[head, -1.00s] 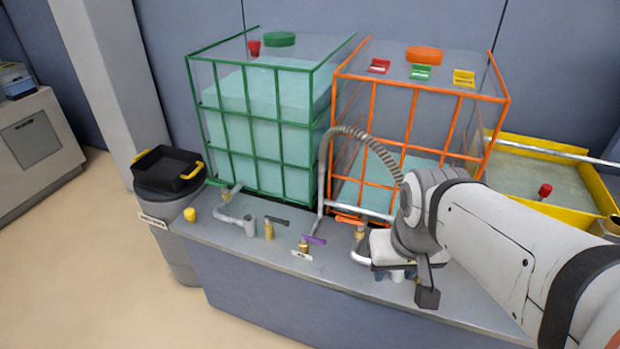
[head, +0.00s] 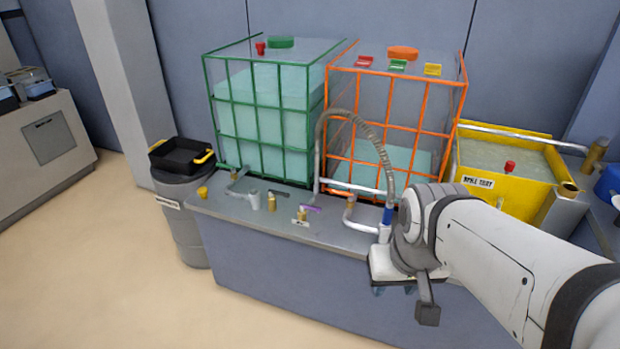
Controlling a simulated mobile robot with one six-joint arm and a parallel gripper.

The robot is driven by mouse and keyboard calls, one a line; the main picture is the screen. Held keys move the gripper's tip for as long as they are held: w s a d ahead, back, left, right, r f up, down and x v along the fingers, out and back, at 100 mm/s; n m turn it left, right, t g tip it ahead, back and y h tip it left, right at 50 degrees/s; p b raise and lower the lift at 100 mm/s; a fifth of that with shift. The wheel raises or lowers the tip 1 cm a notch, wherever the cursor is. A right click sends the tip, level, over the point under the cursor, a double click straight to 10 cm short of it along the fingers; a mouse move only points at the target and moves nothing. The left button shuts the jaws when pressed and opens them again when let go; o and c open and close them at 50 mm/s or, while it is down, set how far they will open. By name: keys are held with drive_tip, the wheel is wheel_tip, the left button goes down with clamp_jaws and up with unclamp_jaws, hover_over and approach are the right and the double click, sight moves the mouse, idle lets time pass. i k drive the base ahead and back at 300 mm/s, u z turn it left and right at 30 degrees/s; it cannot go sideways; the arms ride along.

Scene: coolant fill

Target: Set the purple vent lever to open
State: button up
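The purple vent lever (head: 312,208) sits on a small brass valve (head: 302,215) on the bench top, left of my arm. It lies about level, its handle pointing right. A small white label (head: 300,223) is in front of it, too small to read. My gripper (head: 405,285) hangs at the end of the white arm, to the right of the lever, nearer the camera and well apart from it. The wrist and housing hide most of the fingers, so their opening is unclear.
The bench (head: 225,203) also bears a black lever (head: 280,192), pipes and a grey hose (head: 372,135) with a blue end (head: 387,214). Behind stand a green-framed tank (head: 265,115) and an orange-framed tank (head: 390,90). A yellow spill tray (head: 525,205) is right. Open floor lies left.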

sight(302, 207)
drive_tip(key=z, duration=0.15)
drive_tip(key=k, duration=0.35)
drive_tip(key=u, duration=0.7)
drive_tip(key=i, duration=1.85)
drive_tip(key=z, duration=0.7)
